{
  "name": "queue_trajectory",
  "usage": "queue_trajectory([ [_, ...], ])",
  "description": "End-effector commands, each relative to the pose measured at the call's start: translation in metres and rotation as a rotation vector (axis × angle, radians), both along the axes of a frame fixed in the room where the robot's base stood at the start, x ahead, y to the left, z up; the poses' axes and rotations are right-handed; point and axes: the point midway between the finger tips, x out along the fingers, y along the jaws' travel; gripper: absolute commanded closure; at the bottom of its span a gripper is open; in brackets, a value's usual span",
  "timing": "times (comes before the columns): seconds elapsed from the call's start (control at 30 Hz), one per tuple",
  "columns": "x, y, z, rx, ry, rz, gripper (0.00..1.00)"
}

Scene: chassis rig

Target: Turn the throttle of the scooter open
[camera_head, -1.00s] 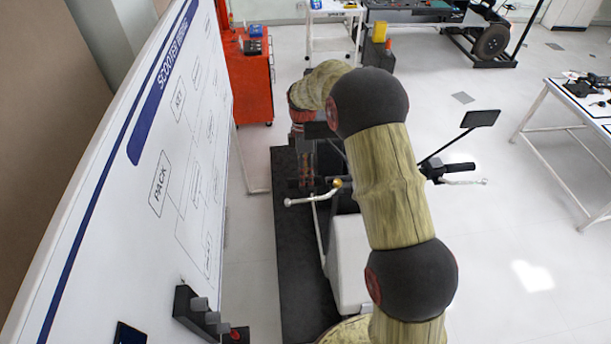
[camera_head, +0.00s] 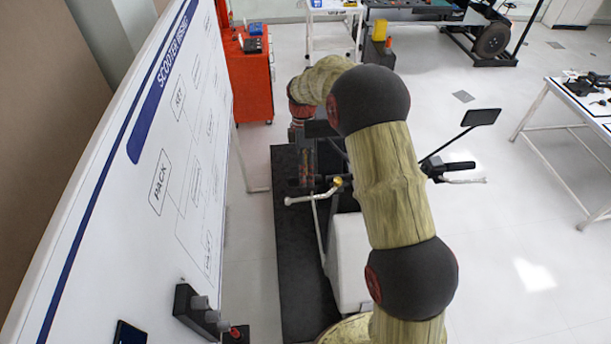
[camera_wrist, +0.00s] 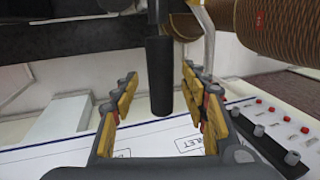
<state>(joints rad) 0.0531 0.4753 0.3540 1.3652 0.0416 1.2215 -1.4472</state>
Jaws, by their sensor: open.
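The scooter's black throttle grip (camera_wrist: 160,76) hangs upright in the wrist view, between the two yellow-padded fingers of my gripper (camera_wrist: 158,80). The fingers are open, with a visible gap on each side of the grip. A silver brake lever (camera_wrist: 208,42) runs beside the grip, close to the right finger. In the head view, this lever (camera_head: 311,197) shows left of the scooter's pale body (camera_head: 351,262). My gripper (camera_head: 306,180) is just above the lever there, and the throttle grip is hard to make out. My arm hides much of the scooter.
The scooter's other handgrip (camera_head: 459,166) and a mirror (camera_head: 481,117) stick out to the right. A whiteboard (camera_head: 130,200) stands close on the left. A red cabinet (camera_head: 250,80) is behind, and a white table (camera_head: 575,105) stands right. Floor on the right is clear.

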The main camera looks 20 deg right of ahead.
Motion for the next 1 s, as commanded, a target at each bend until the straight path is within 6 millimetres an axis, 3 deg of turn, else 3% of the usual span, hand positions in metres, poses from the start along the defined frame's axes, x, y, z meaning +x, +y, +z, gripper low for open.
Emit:
queue_trajectory([
  [0.5,0.026,-0.005,0.091,-0.001,-0.002,-0.001,0.55],
  [0.7,0.029,-0.006,0.104,0.0,0.001,-0.001,0.55],
  [1.0,0.03,-0.006,0.105,0.0,0.001,0.0,0.55],
])
